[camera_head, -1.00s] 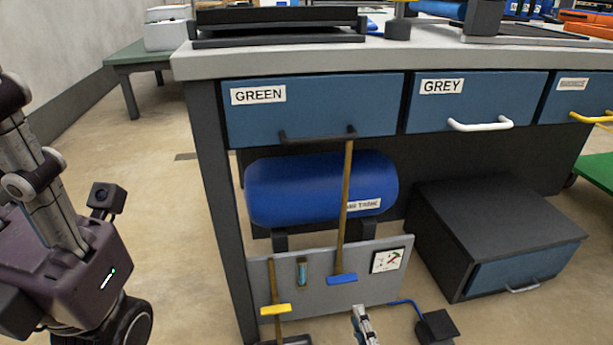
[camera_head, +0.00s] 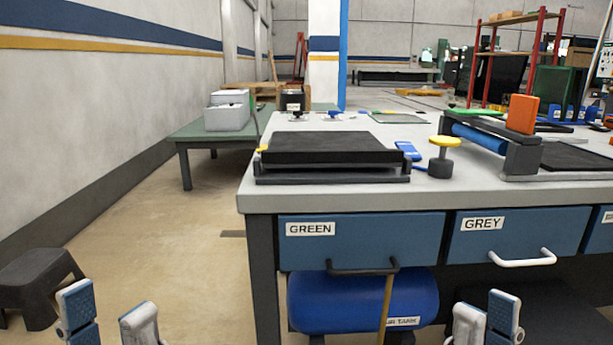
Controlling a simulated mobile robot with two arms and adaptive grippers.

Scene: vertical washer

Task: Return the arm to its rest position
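My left gripper (camera_head: 108,318) is at the lower left of the head view, over the floor left of the workbench. Its two fingers stand apart with nothing between them. My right gripper (camera_head: 486,322) is at the lower edge, in front of the bench below the drawer labelled GREY (camera_head: 503,235). Its fingertips are apart, with a small gap and nothing visible in it. Both point upward in the picture. Their arms are below the frame and hidden.
A drawer labelled GREEN (camera_head: 345,242) is shut above a blue tank (camera_head: 350,300). A dark stool (camera_head: 38,275) stands left. The floor between is clear.

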